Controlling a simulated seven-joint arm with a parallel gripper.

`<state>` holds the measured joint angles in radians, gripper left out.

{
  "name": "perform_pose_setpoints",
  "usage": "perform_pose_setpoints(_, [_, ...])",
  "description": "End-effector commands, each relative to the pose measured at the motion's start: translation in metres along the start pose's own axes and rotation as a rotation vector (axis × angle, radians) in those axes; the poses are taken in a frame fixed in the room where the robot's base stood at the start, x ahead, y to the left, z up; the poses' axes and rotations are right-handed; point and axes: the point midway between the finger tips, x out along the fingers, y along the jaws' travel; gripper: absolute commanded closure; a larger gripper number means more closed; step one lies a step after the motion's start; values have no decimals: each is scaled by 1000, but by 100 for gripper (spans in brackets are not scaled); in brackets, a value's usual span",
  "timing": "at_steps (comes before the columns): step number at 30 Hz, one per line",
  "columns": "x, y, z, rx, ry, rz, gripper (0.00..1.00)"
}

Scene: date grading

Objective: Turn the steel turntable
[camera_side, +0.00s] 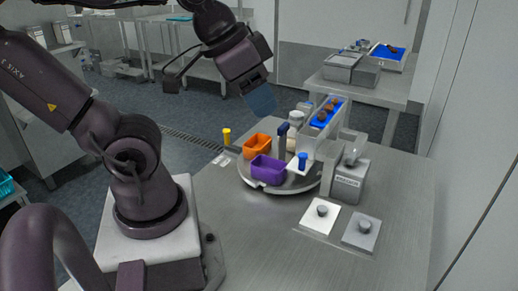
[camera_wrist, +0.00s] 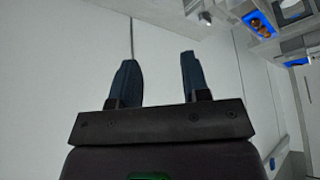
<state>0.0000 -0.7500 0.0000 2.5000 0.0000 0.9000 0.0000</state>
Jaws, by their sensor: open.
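The steel turntable (camera_side: 249,181) is a round grey disc on the steel table, in the middle of the side view. An orange bin (camera_side: 256,146) and a purple bin (camera_side: 268,170) stand on it, and a dark upright post (camera_side: 283,138) rises close behind the purple bin. My gripper (camera_side: 261,101) is in the air above and behind the turntable, apart from everything. In the wrist view its two dark blue fingers (camera_wrist: 156,80) stand apart with nothing between them. The turntable does not show clearly in the wrist view.
A clear-walled feeder with a blue belt (camera_side: 327,114) carrying brown dates stands right of the turntable. A yellow peg (camera_side: 227,136) stands left. The front table is clear.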

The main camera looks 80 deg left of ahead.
Motion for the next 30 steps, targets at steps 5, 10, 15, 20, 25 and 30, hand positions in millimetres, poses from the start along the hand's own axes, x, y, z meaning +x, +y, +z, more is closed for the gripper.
perform_pose_setpoints(5, [0, 0, 0, 0, 0, 0, 57])
perform_pose_setpoints(10, [0, -2, 0, -8, 0, -4, 55])
perform_pose_setpoints(15, [20, -21, -1, -92, -104, -40, 55])
perform_pose_setpoints(20, [44, -61, -26, -241, -223, -82, 55])
perform_pose_setpoints(25, [74, -117, -51, -413, -333, -118, 55])
perform_pose_setpoints(30, [111, -185, -64, -584, -427, -149, 55])
